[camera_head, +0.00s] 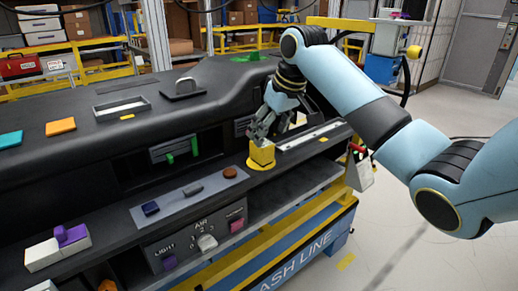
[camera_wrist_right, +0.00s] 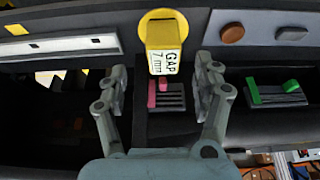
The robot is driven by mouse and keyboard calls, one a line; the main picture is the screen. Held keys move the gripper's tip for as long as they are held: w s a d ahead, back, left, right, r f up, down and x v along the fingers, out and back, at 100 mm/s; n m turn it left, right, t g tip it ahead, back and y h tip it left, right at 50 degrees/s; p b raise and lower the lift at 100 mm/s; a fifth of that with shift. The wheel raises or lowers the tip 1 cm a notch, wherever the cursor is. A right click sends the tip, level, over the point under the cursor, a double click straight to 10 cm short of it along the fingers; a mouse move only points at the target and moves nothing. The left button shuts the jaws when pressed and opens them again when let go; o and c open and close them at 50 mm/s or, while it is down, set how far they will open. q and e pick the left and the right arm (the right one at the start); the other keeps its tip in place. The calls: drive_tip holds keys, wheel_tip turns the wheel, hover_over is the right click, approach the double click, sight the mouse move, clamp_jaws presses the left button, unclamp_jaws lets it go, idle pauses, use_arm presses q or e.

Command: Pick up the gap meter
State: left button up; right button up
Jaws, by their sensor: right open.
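The gap meter (camera_head: 261,156) is a small yellow block on a round yellow base on the dashboard ledge. In the right wrist view the gap meter (camera_wrist_right: 164,36) is at the top centre, with a white face marked "GAP 7 mm". My right gripper (camera_head: 264,128) is just above and behind it in the head view. In the right wrist view my right gripper (camera_wrist_right: 163,80) is open and empty, its two fingers spread to either side of the meter's lower end, apart from it. My left gripper is in neither view.
A grey tray strip (camera_head: 310,136) lies right of the meter. A brown round knob (camera_head: 230,172) and a dark blue block (camera_head: 150,208) lie on a grey mat to the left. The open dashboard recess (camera_head: 105,170) lies behind the ledge.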

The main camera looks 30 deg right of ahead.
sight(262, 152)
drive_tip(key=p+x, duration=0.1)
drive_tip(key=x, duration=0.5)
drive_tip(key=shift+w+a+f, duration=0.2)
drive_tip(key=shift+f, duration=0.05)
drive_tip(key=c, duration=1.3)
drive_tip(key=shift+c, duration=0.2)
drive_tip(key=shift+r, duration=0.2)
